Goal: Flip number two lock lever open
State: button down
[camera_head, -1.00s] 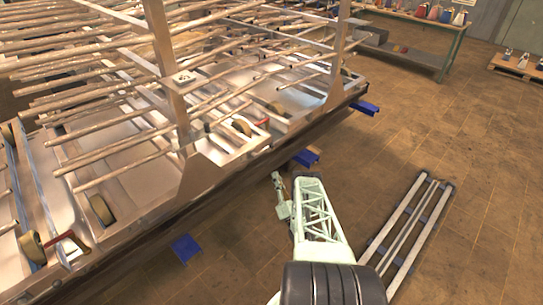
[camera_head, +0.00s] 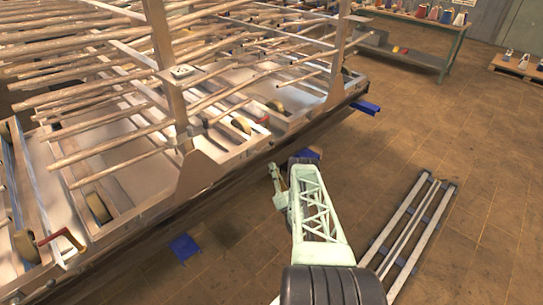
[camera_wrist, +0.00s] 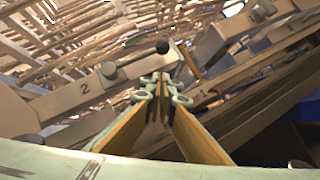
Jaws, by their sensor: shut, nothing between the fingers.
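In the wrist view, a plate marked 2 (camera_wrist: 82,88) is at the left on the metal frame. Beside it, a short lever (camera_wrist: 135,58) runs right and up and ends in a dark ball knob (camera_wrist: 162,46). My gripper (camera_wrist: 160,88) is shut and empty. Its fingertips appear just below the knob in the picture; I cannot tell whether they touch it. In the head view, my gripper (camera_head: 272,172) is small, beside the near edge of the large rack (camera_head: 205,172). The lever cannot be made out there.
Long rods cross above the rack base. Red handles (camera_head: 62,237) show along its edge. Blue blocks (camera_head: 184,247) stick out below it. A low rail frame (camera_head: 417,225) lies on the floor at the right. Open floor surrounds it, with a bench (camera_head: 415,55) behind.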

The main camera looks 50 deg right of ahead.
aim_at(263, 148)
jog(key=b+x, duration=0.3)
jog(key=b, duration=0.1)
jog(key=shift+w+d, duration=0.15)
jog(key=shift+w, duration=0.05)
dwell(0.3)
jog(key=shift+w+b, duration=0.1)
jog(key=shift+b, duration=0.35)
jog(key=shift+w+d+r+b, duration=0.15)
jog(key=shift+w+r+b, duration=0.05)
jog(key=shift+b, duration=0.45)
jog(key=shift+w+d+r+b, duration=0.25)
jog(key=shift+w+r+b, duration=0.1)
jog(key=shift+b, duration=0.65)
jog(key=shift+w+d+r+b, duration=0.1)
jog(key=shift+d+r+b, duration=0.45)
jog(key=shift+r+b, duration=0.25)
jog(key=shift+w+d+r+b, duration=0.1)
jog(key=shift+d+r+b, duration=0.5)
jog(key=shift+r, duration=0.3)
